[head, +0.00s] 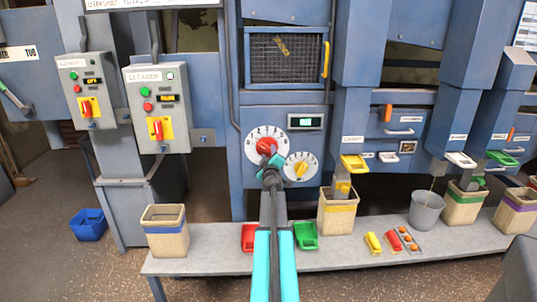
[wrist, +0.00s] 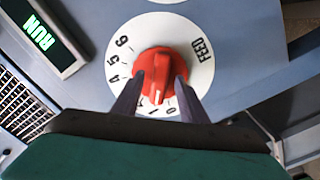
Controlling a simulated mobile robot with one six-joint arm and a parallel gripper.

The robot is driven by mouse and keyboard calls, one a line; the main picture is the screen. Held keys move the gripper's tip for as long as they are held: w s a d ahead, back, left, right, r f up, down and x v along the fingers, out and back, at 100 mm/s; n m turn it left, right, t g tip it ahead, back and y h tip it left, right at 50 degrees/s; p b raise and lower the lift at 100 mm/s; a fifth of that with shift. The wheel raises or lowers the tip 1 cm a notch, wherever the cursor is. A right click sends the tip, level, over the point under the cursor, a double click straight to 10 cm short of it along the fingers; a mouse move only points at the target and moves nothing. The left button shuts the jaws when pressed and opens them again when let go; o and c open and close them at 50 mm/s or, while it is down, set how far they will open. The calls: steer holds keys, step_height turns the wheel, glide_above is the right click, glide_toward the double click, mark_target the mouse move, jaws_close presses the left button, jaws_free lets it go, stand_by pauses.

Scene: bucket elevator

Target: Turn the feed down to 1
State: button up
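The feed dial (head: 254,133) is a white disc with a red knob (head: 266,146) on the blue machine front. In the wrist view the red knob (wrist: 160,66) fills the middle of the FEED dial (wrist: 200,73). Its white pointer line aims down, close to the 1; the numeral at its tip is partly hidden by the fingers. My gripper (wrist: 160,84) has one finger on each side of the knob and appears closed on it. In the head view my gripper (head: 269,172) reaches the knob from below and covers the dial's lower edge.
A smaller dial with a yellow knob (head: 300,169) sits just right and below. A display (head: 306,122) above reads RUN in the wrist view (wrist: 39,33). A bench (head: 350,258) with bins and scoops stands below the machine.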

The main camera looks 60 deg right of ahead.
steer(key=v, duration=1.2)
stand_by(0.3)
stand_by(0.6)
